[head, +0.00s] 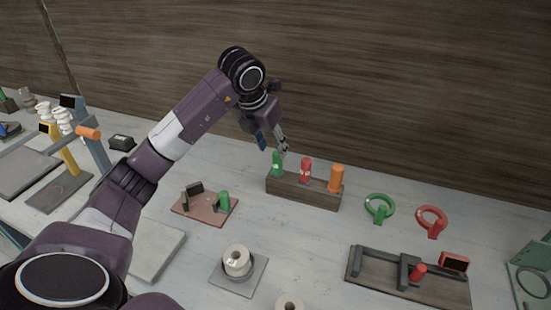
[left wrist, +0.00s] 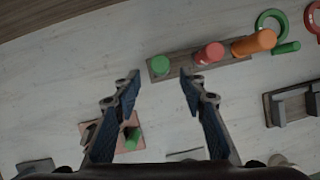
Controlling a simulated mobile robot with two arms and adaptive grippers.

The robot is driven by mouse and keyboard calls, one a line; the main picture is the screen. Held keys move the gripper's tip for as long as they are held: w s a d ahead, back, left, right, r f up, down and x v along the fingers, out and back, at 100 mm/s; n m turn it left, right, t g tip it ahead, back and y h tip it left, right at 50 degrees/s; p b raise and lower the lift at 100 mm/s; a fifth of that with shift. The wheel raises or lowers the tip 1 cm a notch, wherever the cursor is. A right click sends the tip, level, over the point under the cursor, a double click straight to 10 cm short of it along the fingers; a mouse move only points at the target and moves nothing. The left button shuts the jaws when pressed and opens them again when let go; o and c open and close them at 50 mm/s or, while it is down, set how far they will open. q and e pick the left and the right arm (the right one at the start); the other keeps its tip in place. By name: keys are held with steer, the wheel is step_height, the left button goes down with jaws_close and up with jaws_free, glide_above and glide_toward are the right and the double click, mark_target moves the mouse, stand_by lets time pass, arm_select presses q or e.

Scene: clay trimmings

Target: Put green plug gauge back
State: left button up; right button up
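A green plug gauge (head: 277,163) stands upright at the left end of a wooden block (head: 303,194), beside a red plug (head: 305,169) and an orange plug (head: 337,178). My left gripper (head: 274,145) is above and close to the green plug. In the left wrist view the gripper (left wrist: 160,77) is open and empty, and the green plug (left wrist: 160,65) shows between and beyond its fingertips. A second green cylinder (head: 223,201) sits on a reddish plate (head: 190,209). My right gripper is not in view.
Green (head: 379,208) and red (head: 432,220) ring gauges lie right of the block. A fixture with dark bars (head: 408,285) is at front right. A white roll (head: 237,261) stands on a grey plate. A wooden wall (head: 400,80) rises behind the table.

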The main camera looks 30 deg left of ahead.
arm_select(q)
steer(key=v, duration=0.5)
steer(key=shift+w, duration=0.1)
stand_by(0.3)
